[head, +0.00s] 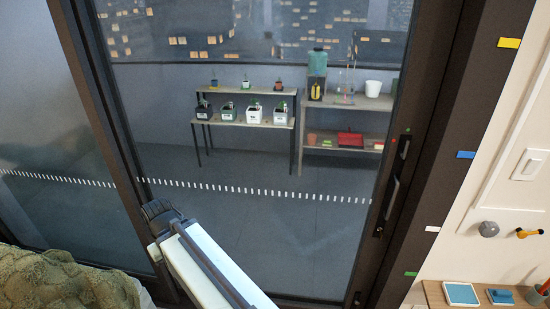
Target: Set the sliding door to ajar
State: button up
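The sliding door (416,95) is a tall glass panel in a dark frame, filling the middle of the head view. Its right edge stands along the dark jamb (455,110), and I see no clear gap between them.
Yellow (509,43), blue (466,155), white and green markers line the jamb. A wooden shelf (470,298) with small items and wall hooks (489,229) are at right. A green textured seat or cushion (65,280) is at lower left. Plant tables (240,115) stand beyond the glass.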

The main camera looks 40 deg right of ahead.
aim_at(435, 23)
jog(key=z, duration=1.1)
jog(key=k, duration=1.25)
jog(key=u, duration=0.4)
jog(key=i, duration=0.75)
jog(key=u, duration=0.15)
